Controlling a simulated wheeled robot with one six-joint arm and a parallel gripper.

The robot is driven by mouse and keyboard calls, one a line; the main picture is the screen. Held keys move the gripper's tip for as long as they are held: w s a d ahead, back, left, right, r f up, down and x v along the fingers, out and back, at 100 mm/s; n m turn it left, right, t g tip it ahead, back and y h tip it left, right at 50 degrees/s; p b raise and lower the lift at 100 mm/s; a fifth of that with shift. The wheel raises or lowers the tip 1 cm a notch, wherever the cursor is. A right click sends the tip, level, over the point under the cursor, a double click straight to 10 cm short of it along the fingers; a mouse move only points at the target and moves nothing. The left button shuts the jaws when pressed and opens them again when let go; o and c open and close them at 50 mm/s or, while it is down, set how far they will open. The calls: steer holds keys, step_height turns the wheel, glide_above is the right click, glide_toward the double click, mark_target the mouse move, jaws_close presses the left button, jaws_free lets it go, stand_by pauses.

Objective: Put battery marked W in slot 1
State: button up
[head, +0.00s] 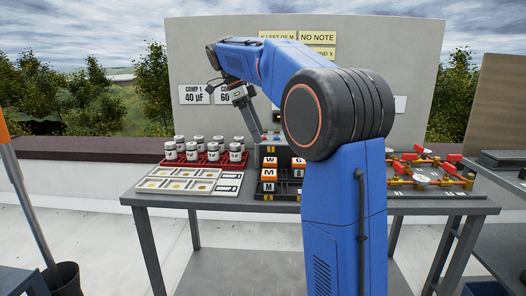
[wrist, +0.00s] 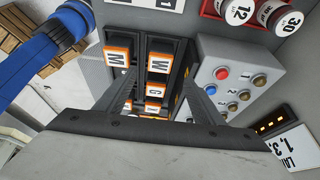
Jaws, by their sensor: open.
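The battery marked W (wrist: 158,57) has an orange top with a white letter label. It sits in a black rack (wrist: 178,48) beside the battery marked M (wrist: 118,54). In the wrist view, my gripper (wrist: 158,70) is open, with its dark fingers on either side of the W battery's column. I cannot tell how far above W the fingertips are. In the head view, W (head: 269,161) is at the rack's back left, with M (head: 268,174) in front. Slot 1 cannot be made out.
A grey button box (wrist: 235,82) stands close beside the rack. Further orange batteries (wrist: 155,90) share the rack. A red tray (head: 211,158) of white jars and a white card board (head: 187,180) lie left. Red-handled valves (head: 420,170) stand right.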

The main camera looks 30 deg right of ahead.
steer(key=s+a+f+n, duration=0.1)
steer(key=s+n, duration=0.1)
steer(key=s, duration=0.1)
steer(key=s+a+f+n+t, duration=0.1)
steer(key=s+n, duration=0.1)
steer(key=s, duration=0.1)
steer(key=s+a+f+n, duration=0.1)
steer(key=s+n, duration=0.1)
steer(key=shift+s+a+f+n+t+y, duration=0.1)
steer(key=shift+s+a+n+t+y, duration=0.05)
steer(key=shift+s+n+t+y, duration=0.2)
steer(key=s+a+f+n, duration=0.1)
steer(key=s+n, duration=0.1)
steer(key=s+a+f+n+t, duration=0.1)
steer(key=s+f+n, duration=0.1)
steer(key=s, duration=0.1)
steer(key=s+a+f+n+t+y, duration=0.1)
steer(key=s+f+n, duration=0.1)
steer(key=s, duration=0.1)
steer(key=shift+f, duration=0.1)
steer(key=s+a+f+n+t+y, duration=0.1)
steer(key=s+a+f+n, duration=0.1)
steer(key=s+f+n, duration=0.4)
steer(key=s+a+f+n+t+y, duration=0.1)
steer(key=s+a+f+n+t, duration=0.1)
steer(key=s+f+n, duration=0.4)
steer(key=s+a+f, duration=0.1)
steer(key=s+f, duration=0.3)
steer(key=f, duration=0.2)
steer(key=shift+a, duration=0.35)
